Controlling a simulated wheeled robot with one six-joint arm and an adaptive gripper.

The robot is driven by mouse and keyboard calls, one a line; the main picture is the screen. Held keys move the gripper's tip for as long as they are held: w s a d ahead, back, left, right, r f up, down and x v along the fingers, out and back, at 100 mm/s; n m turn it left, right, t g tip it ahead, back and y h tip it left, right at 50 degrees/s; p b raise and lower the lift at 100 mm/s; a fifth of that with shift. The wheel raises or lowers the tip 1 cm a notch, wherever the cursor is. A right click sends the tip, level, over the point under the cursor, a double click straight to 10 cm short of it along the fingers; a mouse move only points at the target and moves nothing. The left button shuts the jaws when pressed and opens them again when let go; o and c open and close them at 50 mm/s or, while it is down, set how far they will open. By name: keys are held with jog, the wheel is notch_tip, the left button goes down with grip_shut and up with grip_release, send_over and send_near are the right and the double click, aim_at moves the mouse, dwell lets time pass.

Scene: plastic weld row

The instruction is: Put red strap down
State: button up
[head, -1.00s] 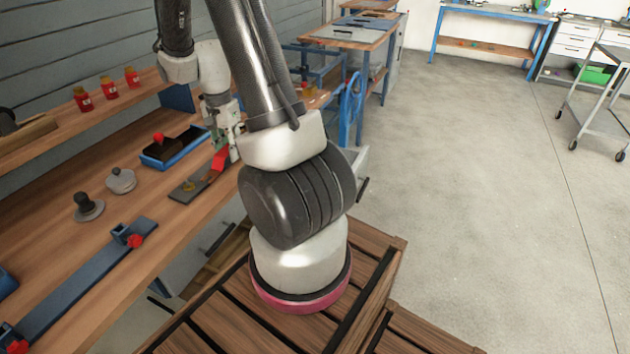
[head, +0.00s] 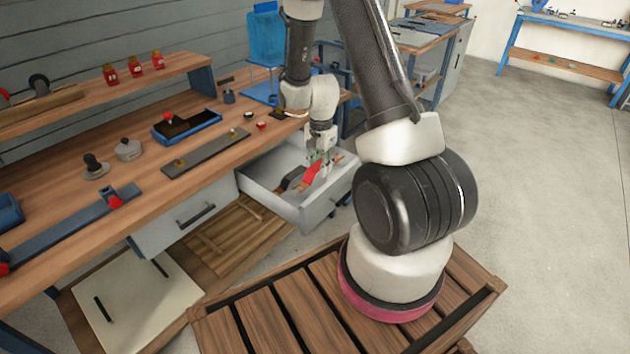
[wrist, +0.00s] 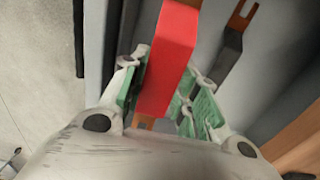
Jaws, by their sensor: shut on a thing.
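The red strap (head: 311,173) is a flat red piece with copper-coloured ends. My gripper (head: 320,160) is shut on it, over the open grey drawer (head: 311,214) under the workbench. In the wrist view the red strap (wrist: 172,52) runs up from between the green finger pads of my gripper (wrist: 168,100), with the drawer's inside behind it. Whether the strap touches the drawer floor I cannot tell. A dark strap (wrist: 232,48) with a copper end lies beside it in the drawer; it also shows in the head view (head: 291,180).
The wooden bench (head: 140,160) carries a blue tray (head: 186,127), a dark bar (head: 205,152), a grey knobbed weight (head: 128,149) and a blue rail (head: 75,218). Red jars (head: 133,70) stand on the shelf. Floor to the right is clear.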

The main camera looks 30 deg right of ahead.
notch_tip(320, 180, down, 8)
jog(key=shift+f, duration=0.25)
jog(key=shift+f, duration=0.1)
jog(key=o, duration=1)
